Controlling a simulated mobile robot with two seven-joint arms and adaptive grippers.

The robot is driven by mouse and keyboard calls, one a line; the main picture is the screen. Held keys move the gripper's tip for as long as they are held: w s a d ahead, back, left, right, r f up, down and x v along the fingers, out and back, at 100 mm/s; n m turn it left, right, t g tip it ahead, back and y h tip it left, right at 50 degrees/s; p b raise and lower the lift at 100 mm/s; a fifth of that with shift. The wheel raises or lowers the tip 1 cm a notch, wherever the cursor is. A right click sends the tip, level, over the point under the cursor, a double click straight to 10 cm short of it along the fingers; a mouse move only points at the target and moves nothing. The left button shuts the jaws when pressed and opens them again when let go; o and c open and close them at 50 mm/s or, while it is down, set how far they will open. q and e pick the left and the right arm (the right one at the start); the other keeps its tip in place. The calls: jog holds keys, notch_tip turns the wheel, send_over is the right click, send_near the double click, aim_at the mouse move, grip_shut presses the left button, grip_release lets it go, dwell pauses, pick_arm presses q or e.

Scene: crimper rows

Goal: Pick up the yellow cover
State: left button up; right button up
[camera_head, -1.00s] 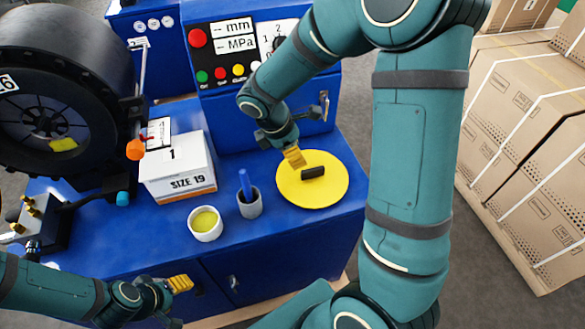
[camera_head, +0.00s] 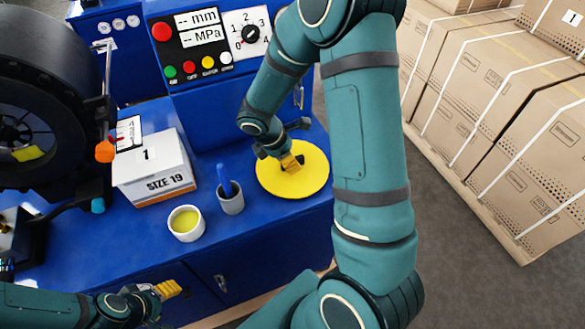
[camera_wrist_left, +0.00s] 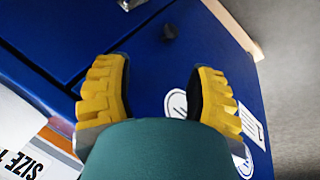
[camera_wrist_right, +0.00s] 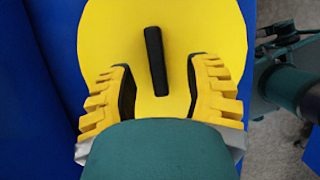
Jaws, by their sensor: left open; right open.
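The yellow cover (camera_head: 312,183) is a round flat disc lying on the right of the blue bench top in the head view. A dark bar handle (camera_wrist_right: 155,60) stands out at its middle. My right gripper (camera_head: 291,163) is at the handle, partly hiding it in the head view. In the right wrist view its two yellow fingers are open, one on each side of the handle with gaps. The cover (camera_wrist_right: 200,30) fills the space behind them. My left gripper (camera_head: 172,289) is open and empty in front of the bench, at the lower left, away from the cover.
On the blue bench (camera_head: 250,222) stand a grey cup (camera_head: 231,202) with a blue stick, a white cup (camera_head: 186,224) with yellow contents and a SIZE 19 box (camera_head: 155,170). A control panel (camera_head: 210,45) rises behind. Strapped cartons (camera_head: 500,110) stand at the right.

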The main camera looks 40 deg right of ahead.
jog(key=x, duration=0.3)
jog(key=shift+w+d, duration=0.1)
jog(key=shift+w, duration=0.05)
grip_shut()
